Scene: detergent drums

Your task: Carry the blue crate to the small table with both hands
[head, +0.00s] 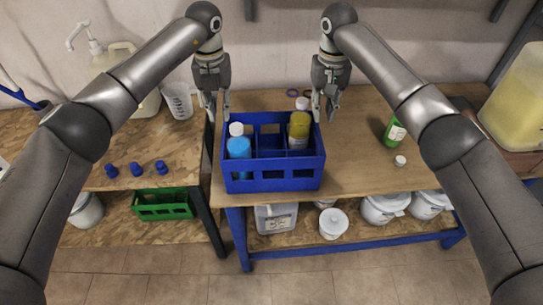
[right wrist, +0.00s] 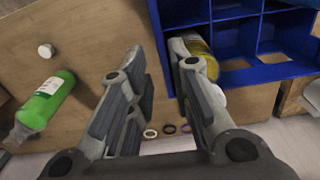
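The blue crate (head: 272,181) stands upright on the wooden table with blue legs (head: 363,172). It holds a blue bottle with a white cap (head: 239,148) and a yellow bottle (head: 299,131); other compartments look empty. My left gripper (head: 216,117) is open at the crate's far left corner. My right gripper (head: 327,117) is open at its far right corner. In the right wrist view, the crate's side wall (right wrist: 163,45) shows between the right gripper's parted fingers (right wrist: 161,62); contact cannot be told. Which table is the small one is unclear.
A green bottle (head: 394,131) and a white cap (head: 400,160) lie right of the crate. A chipboard table (head: 100,180) on the left bears blue caps (head: 136,169), a jug (head: 178,101) and a canister. A green crate (head: 163,205) and white tubs (head: 333,222) sit below.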

